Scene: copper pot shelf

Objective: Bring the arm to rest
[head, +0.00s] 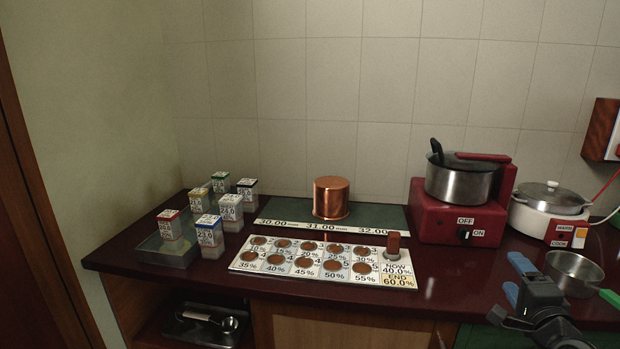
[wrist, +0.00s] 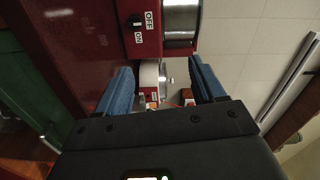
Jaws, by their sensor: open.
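My gripper (head: 563,283) is at the right front of the counter in the head view, near a small steel pan. Its two blue fingers are apart with nothing between them. In the wrist view my gripper (wrist: 158,88) also shows open and empty, its fingers pointing towards the red burner unit and the white cooker behind. Most of my arm is outside the head view at the lower right.
A red burner (head: 445,218) bears a steel pot (head: 460,184). A white cooker (head: 547,212) and a steel pan (head: 574,270) are at the right. A copper pot (head: 331,198), a card of brown discs (head: 300,282) and several labelled boxes (head: 209,238) stand left. The counter's front middle is clear.

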